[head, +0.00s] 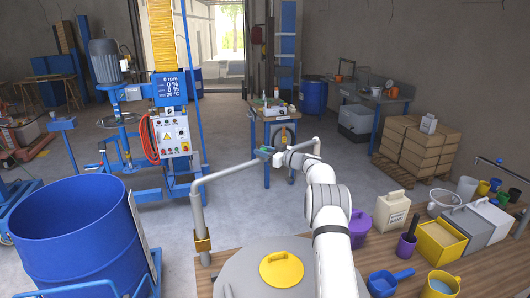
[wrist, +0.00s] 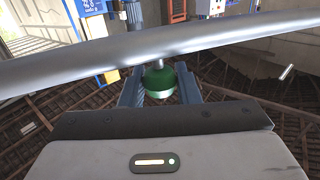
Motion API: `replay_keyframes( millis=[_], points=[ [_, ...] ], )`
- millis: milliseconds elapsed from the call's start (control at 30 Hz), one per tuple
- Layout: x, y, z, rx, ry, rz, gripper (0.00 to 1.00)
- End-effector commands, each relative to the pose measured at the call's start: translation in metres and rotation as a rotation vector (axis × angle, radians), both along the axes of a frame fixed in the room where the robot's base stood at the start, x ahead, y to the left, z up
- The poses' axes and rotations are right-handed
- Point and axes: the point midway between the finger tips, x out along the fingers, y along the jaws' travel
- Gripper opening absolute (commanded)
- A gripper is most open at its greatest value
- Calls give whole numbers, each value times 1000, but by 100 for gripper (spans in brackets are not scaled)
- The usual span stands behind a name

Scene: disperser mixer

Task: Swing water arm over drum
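The water arm (head: 228,173) is a grey pipe on an upright post. It runs back and to the right, ending in a short downturned spout (head: 317,148). The open blue drum (head: 75,240) stands left of the post, and the pipe is not over it. A green knob (wrist: 159,82) hangs under the pipe (wrist: 160,45) in the wrist view. My gripper (head: 270,153) is at the pipe's middle. In the wrist view my gripper's fingers (wrist: 160,88) stand close on both sides of the knob and look shut on it. The contact faces are partly hidden.
A wooden bench (head: 480,265) in front carries a yellow-handled lid (head: 281,269), a purple bucket (head: 360,228) and several containers. The blue mixer (head: 170,120) stands behind the drum. A small table (head: 283,120) stands behind the pipe. The floor between pipe and mixer is clear.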

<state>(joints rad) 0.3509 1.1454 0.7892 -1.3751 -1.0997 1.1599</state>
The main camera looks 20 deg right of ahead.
Motion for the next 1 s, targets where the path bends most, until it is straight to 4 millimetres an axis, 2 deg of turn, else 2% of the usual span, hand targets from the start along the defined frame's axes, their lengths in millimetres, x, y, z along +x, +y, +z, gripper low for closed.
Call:
replay_keyframes(
  millis=[33, 233, 567, 1000],
  points=[
    [0, 0, 0, 0, 0, 0, 33],
    [0, -1, 0, 0, 0, -1, 50],
    [-4, -5, -2, -1, 1, -2, 50],
    [-53, -48, -3, -1, 1, -4, 50]
  ],
)
